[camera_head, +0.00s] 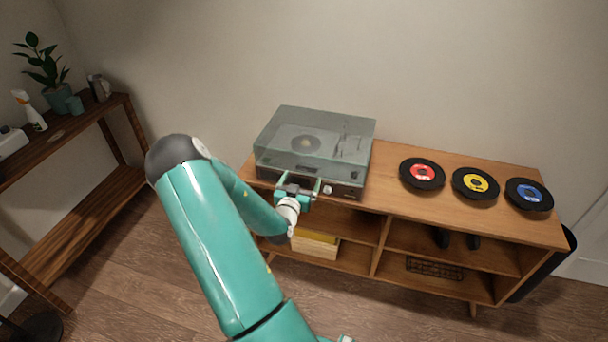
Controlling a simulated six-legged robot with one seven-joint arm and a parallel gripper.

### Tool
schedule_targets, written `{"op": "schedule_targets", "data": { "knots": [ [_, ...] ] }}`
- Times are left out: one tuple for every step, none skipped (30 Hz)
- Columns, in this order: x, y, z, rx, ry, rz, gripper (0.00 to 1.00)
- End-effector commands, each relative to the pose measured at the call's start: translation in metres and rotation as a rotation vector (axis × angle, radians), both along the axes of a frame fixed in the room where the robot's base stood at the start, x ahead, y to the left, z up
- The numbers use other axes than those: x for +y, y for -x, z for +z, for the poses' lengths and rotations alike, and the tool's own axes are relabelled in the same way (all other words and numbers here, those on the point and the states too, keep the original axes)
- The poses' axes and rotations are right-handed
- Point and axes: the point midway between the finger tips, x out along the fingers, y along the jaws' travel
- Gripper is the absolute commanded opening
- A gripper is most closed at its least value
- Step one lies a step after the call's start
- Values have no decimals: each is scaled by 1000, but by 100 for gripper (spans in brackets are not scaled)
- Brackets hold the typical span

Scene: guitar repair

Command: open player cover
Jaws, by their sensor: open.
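The record player (345,188) stands on the left end of the wooden cabinet. Its see-through grey cover (318,138) is down over the turntable, with the platter and tone arm visible through it. My gripper (305,183) is at the front edge of the player, near the lower front edge of the cover. Its jaws are open. I cannot tell whether a finger touches the cover, and the gripper hides part of the player's front panel.
Three records with red (423,172), yellow (476,183) and blue (530,194) labels lie on the right of the cabinet top (391,195). A dark wooden shelf (90,118) with a plant (42,68) stands at left. The wall is close behind the cabinet.

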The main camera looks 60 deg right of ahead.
Motion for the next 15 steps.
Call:
{"op": "schedule_targets", "data": {
  "knots": [
    [-10, -1, 0, 0, 1, 0, 90],
    [-14, -2, 0, 0, 1, 0, 90],
    [-20, -3, 0, 0, 1, 0, 90],
    [-24, -3, 0, 0, 1, 0, 90],
    [-27, -4, 0, 0, 0, 0, 90],
    [-30, -5, 0, 1, -1, 0, 90],
    [-32, -5, 0, 1, -1, 0, 90],
    [-34, -6, 0, 1, -1, 1, 90],
    [-35, -6, 0, 1, -1, 1, 90],
    [-36, -6, 0, 1, -1, 1, 90],
    [-36, -6, 0, 1, -1, 1, 90],
    [-37, -6, 0, 1, -1, 1, 90],
    [-37, -6, 0, 1, -1, 1, 90],
    [-37, -6, 0, 1, -1, 1, 90],
    [-37, -6, 0, 1, -1, 1, 90]
  ]
}}
